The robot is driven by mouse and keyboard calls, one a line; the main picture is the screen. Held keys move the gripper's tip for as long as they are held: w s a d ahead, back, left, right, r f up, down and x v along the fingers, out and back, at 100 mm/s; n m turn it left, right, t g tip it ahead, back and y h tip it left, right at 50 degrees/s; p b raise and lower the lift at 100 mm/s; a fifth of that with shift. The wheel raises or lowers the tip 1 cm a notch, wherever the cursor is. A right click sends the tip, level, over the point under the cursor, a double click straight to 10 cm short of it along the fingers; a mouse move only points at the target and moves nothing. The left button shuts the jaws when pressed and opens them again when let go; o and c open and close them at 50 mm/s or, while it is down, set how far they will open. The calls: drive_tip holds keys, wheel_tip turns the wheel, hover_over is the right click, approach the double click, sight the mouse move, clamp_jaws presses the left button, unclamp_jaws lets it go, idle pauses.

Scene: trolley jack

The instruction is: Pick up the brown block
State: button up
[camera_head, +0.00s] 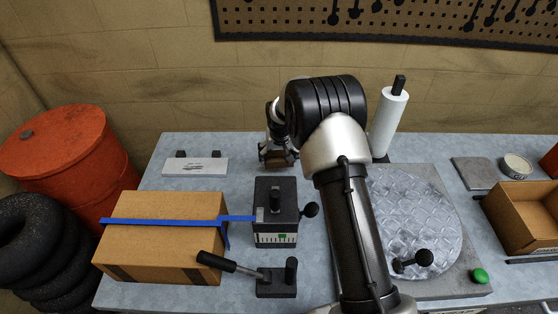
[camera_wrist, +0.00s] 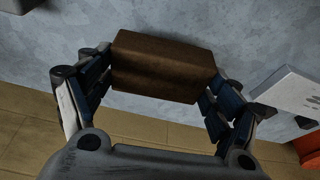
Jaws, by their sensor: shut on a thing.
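The brown block (camera_wrist: 160,68) is a dark brown rectangular block, held between both finger pads of my gripper (camera_wrist: 158,85) in the wrist view. My gripper is shut on its two ends. In the head view the brown block (camera_head: 277,159) shows below my gripper (camera_head: 278,152) near the back of the bench, left of my wrist. My arm hides part of the gripper there. I cannot tell whether the block touches the bench top.
On the grey bench (camera_head: 150,170), a white plate (camera_head: 196,167) lies left of the gripper. A black box with a knob (camera_head: 276,212) stands in front. A cardboard box with blue strap (camera_head: 160,235) is front left. A white roll (camera_head: 389,122) stands right, behind a round metal plate (camera_head: 425,215).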

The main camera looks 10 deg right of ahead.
sight(279, 156)
wheel_tip(279, 156, up, 16)
drive_tip(key=p, duration=0.3)
drive_tip(key=shift+f+p, duration=0.15)
drive_tip(key=shift+p, duration=0.15)
drive_tip(key=o, duration=0.5)
drive_tip(key=c, duration=0.3)
drive_tip(key=shift+f, duration=0.1)
